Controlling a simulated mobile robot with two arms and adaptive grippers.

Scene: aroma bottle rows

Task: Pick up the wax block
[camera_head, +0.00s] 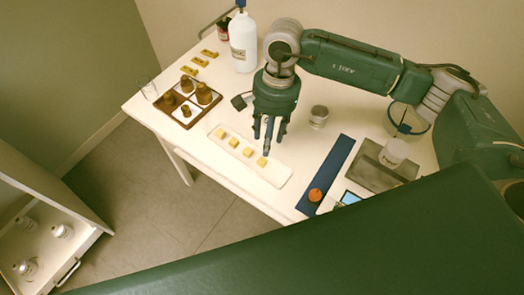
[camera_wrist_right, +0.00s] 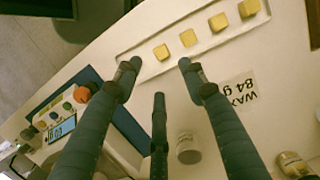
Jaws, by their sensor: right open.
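Several small yellow wax blocks lie in a row in a long white tray (camera_head: 277,176) on the table. The block at the near right end (camera_head: 262,161) is closest to my right gripper (camera_head: 268,140), which points down above the tray's right half. In the right wrist view the gripper (camera_wrist_right: 157,78) has its fingers spread with nothing between them. The end wax block (camera_wrist_right: 162,52) appears just beyond the fingertips, and other blocks (camera_wrist_right: 188,38) continue to the upper right. My left gripper is not visible.
A small jar (camera_head: 319,116) and tall white bottle (camera_head: 243,42) stand behind. A brown bottle tray (camera_head: 187,121) sits left.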

